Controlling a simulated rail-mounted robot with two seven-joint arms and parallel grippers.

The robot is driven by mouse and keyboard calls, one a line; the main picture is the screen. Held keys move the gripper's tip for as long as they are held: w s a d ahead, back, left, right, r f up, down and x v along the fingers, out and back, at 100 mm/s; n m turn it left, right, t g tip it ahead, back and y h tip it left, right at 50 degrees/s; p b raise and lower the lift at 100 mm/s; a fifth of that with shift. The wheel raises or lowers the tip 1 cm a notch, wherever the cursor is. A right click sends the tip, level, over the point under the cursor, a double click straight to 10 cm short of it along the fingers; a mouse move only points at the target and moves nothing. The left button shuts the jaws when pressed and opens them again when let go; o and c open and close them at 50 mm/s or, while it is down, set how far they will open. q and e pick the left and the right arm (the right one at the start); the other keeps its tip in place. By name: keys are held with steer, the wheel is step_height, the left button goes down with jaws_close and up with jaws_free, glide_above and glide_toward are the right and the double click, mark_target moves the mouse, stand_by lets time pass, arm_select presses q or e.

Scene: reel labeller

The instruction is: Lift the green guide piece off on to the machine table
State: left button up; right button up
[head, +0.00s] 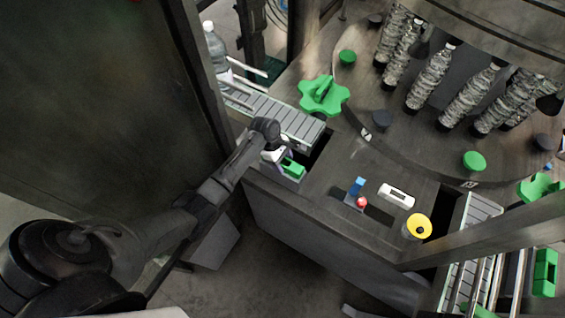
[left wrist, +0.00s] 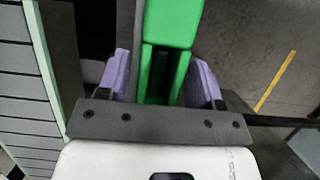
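The green guide piece (head: 293,168) sits at the end of the infeed conveyor, by the front edge of the machine table (head: 335,160). In the left wrist view the green piece (left wrist: 172,25) stands between the two purple fingers of my left gripper (left wrist: 162,80). The fingers look wide apart; a grey bar lies between the left finger and the green piece. In the head view my left gripper (head: 280,157) is at the green piece and partly hides it. Finger contact is not clear. My right gripper is not in view.
On the machine table are a white device (head: 396,195), a blue block (head: 357,186), a red button (head: 361,202) and a yellow round-topped part (head: 417,226). A green star wheel (head: 324,95) stands behind the conveyor (head: 270,110). A dark panel (head: 100,90) is at left.

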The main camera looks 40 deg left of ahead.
arm_select(q)
steer(key=c, duration=0.8)
steer(key=shift+r, duration=0.1)
steer(key=shift+c, duration=0.2)
steer(key=shift+r, duration=0.5)
steer(key=r, duration=0.1)
steer(key=d+r+b, duration=0.1)
steer(key=r, duration=0.1)
steer(key=shift+r, duration=0.15)
steer(key=s+d+r+b, duration=0.2)
steer(key=d+r, duration=0.4)
steer(key=d, duration=0.4)
step_height(320, 180, up, 8)
steer(key=p, duration=0.3)
steer(key=shift+s+d+f, duration=0.15)
steer(key=shift+d+f, duration=0.05)
